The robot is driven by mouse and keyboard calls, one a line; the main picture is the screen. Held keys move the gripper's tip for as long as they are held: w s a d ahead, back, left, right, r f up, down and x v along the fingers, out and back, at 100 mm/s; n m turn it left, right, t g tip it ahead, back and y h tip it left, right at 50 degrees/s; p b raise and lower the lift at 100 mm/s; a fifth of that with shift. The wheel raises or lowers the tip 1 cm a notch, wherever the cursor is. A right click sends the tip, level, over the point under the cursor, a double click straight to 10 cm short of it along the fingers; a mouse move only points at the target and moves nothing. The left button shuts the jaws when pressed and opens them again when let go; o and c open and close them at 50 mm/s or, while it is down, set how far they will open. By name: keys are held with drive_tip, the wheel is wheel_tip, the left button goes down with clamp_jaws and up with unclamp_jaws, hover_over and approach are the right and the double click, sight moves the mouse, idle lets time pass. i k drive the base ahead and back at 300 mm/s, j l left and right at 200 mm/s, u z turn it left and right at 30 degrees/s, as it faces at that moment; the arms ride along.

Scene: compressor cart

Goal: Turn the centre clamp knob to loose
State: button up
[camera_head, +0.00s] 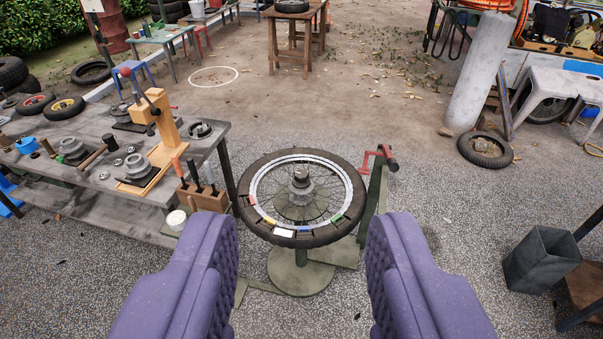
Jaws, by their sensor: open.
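A wheel with a black tyre (346,225) and a pale rim lies flat on a green stand (300,278). The centre clamp knob (300,175) is a small grey, dark-topped piece above the hub in the middle of the wheel. Its exact setting is too small to tell. My gripper (302,262) is open and empty. Its two purple padded fingers stand wide apart at the front, on either side of the stand. They appear nearer to me than the knob and do not touch it.
A wooden workbench (95,165) with tools and metal parts stands at the left, close to the tyre. A red clamp (378,160) on a green post is right of the wheel. A grey bin (540,260) stands at the right. Gravel floor is open between wheel and bin.

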sight(300, 180)
drive_tip(key=i+l, duration=0.2)
drive_tip(key=i, duration=0.35)
drive_tip(key=i+l, duration=0.2)
drive_tip(key=i, duration=0.3)
drive_tip(key=i+l+u, duration=0.1)
drive_tip(key=i, duration=0.45)
drive_tip(key=i+l, duration=0.35)
drive_tip(key=i, duration=0.2)
drive_tip(key=i+l, duration=0.2)
drive_tip(key=i, duration=0.3)
drive_tip(key=u, duration=0.05)
